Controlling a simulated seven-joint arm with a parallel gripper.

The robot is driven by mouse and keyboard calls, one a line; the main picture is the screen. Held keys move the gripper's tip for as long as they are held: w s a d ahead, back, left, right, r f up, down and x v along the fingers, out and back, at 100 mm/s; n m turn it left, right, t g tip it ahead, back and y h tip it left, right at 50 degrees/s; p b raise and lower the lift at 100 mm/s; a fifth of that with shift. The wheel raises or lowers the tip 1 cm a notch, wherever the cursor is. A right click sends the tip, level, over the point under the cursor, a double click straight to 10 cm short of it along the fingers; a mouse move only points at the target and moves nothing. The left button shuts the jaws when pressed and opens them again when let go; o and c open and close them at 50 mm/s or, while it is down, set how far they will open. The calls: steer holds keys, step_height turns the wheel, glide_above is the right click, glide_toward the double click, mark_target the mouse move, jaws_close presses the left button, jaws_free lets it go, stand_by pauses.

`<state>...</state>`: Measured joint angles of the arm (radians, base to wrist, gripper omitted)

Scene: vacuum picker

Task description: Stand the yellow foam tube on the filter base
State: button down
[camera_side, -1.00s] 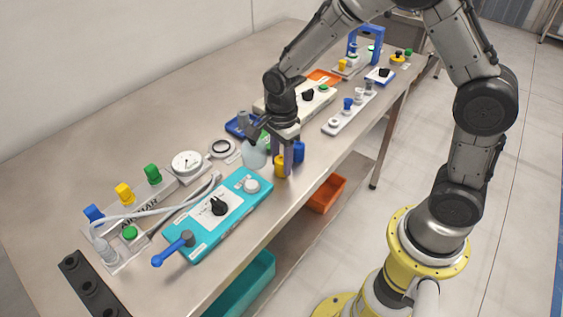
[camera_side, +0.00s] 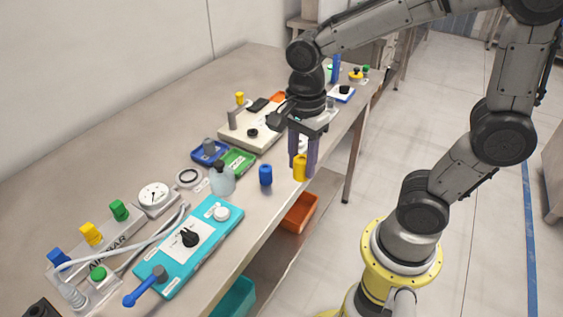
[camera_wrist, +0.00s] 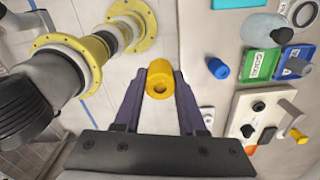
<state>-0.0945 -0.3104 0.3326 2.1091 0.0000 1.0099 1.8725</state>
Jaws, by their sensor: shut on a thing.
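The yellow foam tube (camera_side: 300,168) is upright between the fingers of my gripper (camera_side: 302,160). My gripper is shut on it near the table's front edge, right of the blue tube (camera_side: 265,175). The wrist view shows the yellow tube (camera_wrist: 159,82) from above, with its round hole, between my fingertips (camera_wrist: 159,80). Floor shows behind it there. A dark ring on a pale plate (camera_side: 188,178), left of the bottle, may be the filter base; I cannot tell for sure. It also shows in part in the wrist view (camera_wrist: 304,14).
A clear bottle (camera_side: 222,181) stands between the ring and the blue tube. Green (camera_side: 238,161) and blue (camera_side: 208,150) trays lie behind. A teal control box (camera_side: 203,243) lies to the front left. A cream panel (camera_side: 250,124) is behind my gripper.

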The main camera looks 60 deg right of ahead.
steer(key=shift+s+r, duration=0.3)
steer(key=shift+s, duration=0.3)
steer(key=shift+w+r, duration=0.2)
steer(key=w+a+r, duration=0.2)
steer(key=w+r, duration=0.1)
steer(key=w, duration=1.3)
steer(key=shift+m, duration=0.3)
steer(key=w+f, duration=0.3)
steer(key=w, duration=0.2)
steer(key=w+a+f, duration=0.1)
steer(key=w+f, duration=0.3)
steer(key=w, duration=0.1)
steer(key=w+a+f, duration=0.1)
steer(key=w+f, duration=0.3)
steer(key=shift+w+a+f, duration=0.1)
steer(key=shift+w, duration=0.3)
steer(key=shift+w+f, duration=0.45)
steer(key=shift+f, duration=1.6)
steer(key=shift+f, duration=0.15)
